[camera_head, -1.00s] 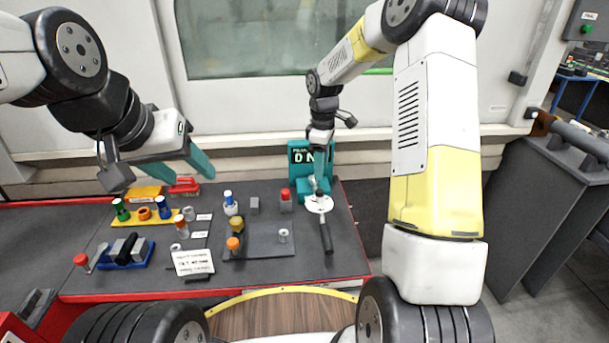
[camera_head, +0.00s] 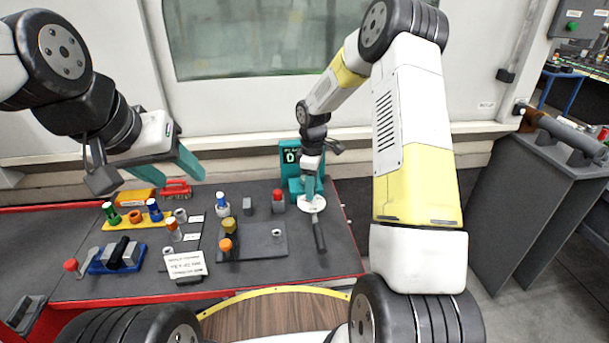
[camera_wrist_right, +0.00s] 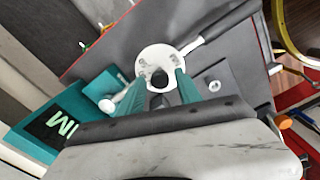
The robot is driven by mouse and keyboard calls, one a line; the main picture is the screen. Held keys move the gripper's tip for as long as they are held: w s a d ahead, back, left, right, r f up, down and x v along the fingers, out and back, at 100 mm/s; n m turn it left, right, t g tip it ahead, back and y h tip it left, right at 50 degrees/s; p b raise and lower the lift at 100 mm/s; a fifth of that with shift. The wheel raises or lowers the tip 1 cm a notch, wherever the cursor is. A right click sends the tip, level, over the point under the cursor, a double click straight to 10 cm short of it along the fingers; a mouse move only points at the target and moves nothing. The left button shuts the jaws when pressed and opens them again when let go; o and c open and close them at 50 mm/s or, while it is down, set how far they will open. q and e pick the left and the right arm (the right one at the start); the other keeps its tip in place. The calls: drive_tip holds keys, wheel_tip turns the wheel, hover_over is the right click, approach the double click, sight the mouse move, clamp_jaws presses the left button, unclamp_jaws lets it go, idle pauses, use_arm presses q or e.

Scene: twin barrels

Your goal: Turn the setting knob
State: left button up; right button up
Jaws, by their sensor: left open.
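A teal tester with a dark display (camera_head: 290,156) stands at the back right of the grey bench top. At its foot lies a white disc-shaped head (camera_head: 312,204) with a long dark handle (camera_head: 319,236) pointing toward me. In the right wrist view a round black knob (camera_wrist_right: 159,77) sits on the white disc (camera_wrist_right: 158,60). My right gripper (camera_wrist_right: 159,82) points down at the disc, with its teal fingers on either side of the knob. White shows between fingers and knob. In the head view my right gripper (camera_head: 309,188) partly hides the disc. My left gripper (camera_head: 162,172) is open and empty above the bench's left part.
A yellow rack (camera_head: 128,222) with coloured pieces, a blue tray (camera_head: 92,266), a white card (camera_head: 186,264) and a dark plate (camera_head: 262,250) with small parts lie left of the disc. A red-topped piece (camera_head: 278,197) stands close by it. A grey cabinet (camera_head: 530,190) is at right.

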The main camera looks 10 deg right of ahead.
clamp_jaws()
drive_tip(key=m, duration=0.7)
drive_tip(key=shift+m, duration=0.3)
drive_tip(key=m, duration=0.4)
drive_tip(key=shift+m, duration=2)
